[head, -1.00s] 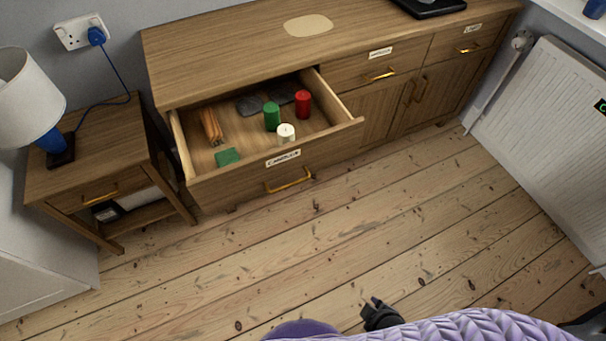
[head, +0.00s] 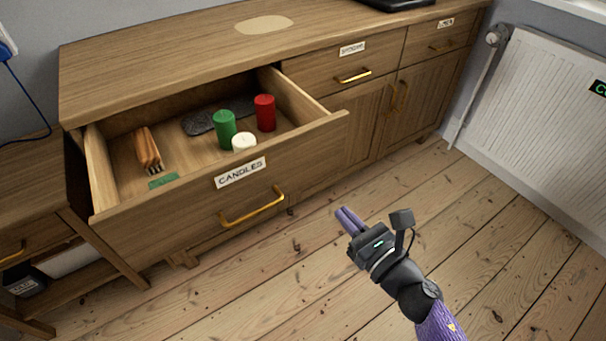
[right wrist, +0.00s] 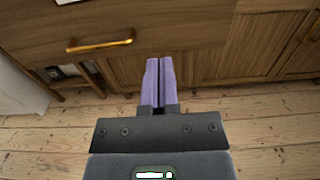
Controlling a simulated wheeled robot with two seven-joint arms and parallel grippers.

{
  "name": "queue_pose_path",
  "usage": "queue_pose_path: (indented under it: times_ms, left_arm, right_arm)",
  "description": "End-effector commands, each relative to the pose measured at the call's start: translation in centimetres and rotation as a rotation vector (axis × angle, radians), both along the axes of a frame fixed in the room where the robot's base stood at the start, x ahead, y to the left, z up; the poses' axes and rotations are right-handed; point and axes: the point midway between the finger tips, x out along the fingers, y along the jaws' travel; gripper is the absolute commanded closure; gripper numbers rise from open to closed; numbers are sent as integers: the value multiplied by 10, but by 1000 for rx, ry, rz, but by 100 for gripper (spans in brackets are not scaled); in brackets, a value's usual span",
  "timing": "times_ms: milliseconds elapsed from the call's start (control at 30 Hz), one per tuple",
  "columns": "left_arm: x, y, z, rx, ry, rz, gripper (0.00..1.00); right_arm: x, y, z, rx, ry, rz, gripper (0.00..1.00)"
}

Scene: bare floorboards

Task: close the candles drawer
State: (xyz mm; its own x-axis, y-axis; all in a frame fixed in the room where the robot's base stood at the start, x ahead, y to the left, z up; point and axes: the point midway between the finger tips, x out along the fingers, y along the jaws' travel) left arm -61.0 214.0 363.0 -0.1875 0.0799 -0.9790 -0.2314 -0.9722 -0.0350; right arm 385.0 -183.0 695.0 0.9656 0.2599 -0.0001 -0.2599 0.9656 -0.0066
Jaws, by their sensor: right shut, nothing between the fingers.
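The candles drawer (head: 310,142) of the wooden sideboard stands pulled out, with a "CANDLES" label and a brass handle (head: 252,207) on its front. Inside are a green candle (head: 225,128), a red candle (head: 265,112), a white candle (head: 244,142), a bundle of orange-brown sticks (head: 148,150), a green card and a dark slab. My right gripper (head: 345,217) is shut and empty, in front of the drawer and right of its handle, apart from both. In the right wrist view its purple fingers (right wrist: 159,82) are together, with the handle (right wrist: 100,44) to their upper left. My left gripper is not in view.
The sideboard's other drawers and doors (head: 380,110) are shut. A radiator (head: 540,110) stands at the right. A small side table (head: 35,195) stands close by the drawer's left side. The floorboards (head: 240,300) in front are clear.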

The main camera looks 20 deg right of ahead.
Motion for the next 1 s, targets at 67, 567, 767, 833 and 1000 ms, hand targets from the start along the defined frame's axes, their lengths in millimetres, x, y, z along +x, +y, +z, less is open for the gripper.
queue_pose_path:
  times_ms: [67, 567, 767, 833, 1000]
  left_arm:
    - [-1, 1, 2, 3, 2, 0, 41]
    - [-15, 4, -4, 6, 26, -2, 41]
    - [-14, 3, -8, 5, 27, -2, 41]
    - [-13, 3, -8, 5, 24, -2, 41]
    - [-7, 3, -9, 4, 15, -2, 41]
  right_arm:
    - [10, 3, 3, 0, -3, 3, 100]
    - [110, 29, 1, 5, 1, -1, 100]
    - [128, 34, 2, 7, 3, -1, 100]
    - [130, 35, 2, 7, 2, -1, 100]
    - [131, 35, 3, 7, 2, -1, 100]
